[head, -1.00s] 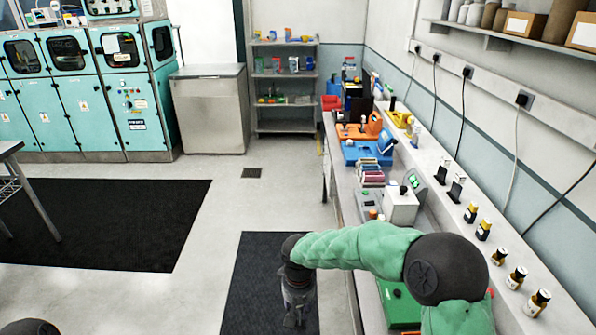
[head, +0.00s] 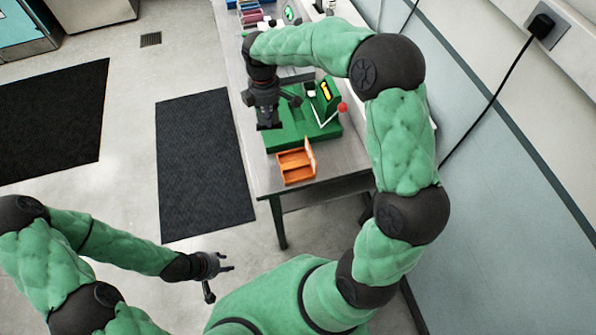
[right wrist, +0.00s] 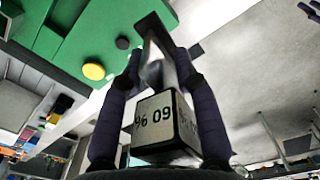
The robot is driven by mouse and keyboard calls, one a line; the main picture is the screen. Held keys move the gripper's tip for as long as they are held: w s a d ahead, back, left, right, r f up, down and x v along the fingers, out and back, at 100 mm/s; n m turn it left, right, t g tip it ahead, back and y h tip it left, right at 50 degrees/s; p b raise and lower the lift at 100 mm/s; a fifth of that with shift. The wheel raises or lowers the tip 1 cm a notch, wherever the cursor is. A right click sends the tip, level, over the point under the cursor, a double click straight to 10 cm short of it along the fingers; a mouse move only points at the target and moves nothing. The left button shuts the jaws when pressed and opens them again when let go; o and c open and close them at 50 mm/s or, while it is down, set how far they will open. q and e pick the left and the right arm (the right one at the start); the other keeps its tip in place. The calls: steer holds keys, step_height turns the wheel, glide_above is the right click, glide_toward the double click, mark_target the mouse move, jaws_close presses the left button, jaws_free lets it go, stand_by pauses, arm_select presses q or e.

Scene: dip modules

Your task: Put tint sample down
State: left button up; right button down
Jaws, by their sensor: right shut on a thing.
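In the head view my right gripper (head: 267,108) points down at the left edge of a green device (head: 290,138). Whether the sample touches anything below cannot be told. My left gripper (head: 216,266) is empty, fingers apart, over the floor away from the bench.
An orange tray (head: 297,178) with a raised lid stands at the bench's (head: 345,160) near end. Dark floor mats lie to the left.

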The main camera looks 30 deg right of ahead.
steer(key=shift+w+d+r+n, duration=0.3)
steer(key=shift+r+n, duration=0.15)
steer(key=shift+n, duration=0.25)
steer(key=shift+s+f, duration=0.1)
steer(key=shift+s, duration=0.05)
steer(key=s+d+f+b, duration=0.1)
steer(key=s+f, duration=0.3)
steer(key=s, duration=0.4)
steer(key=b, duration=0.2)
glide_above(298, 174)
steer(key=f, duration=0.5)
steer(key=shift+w+f, duration=0.15)
steer(key=shift+w, duration=0.05)
steer(key=shift+s+f, duration=0.2)
steer(key=shift+f, duration=1.5)
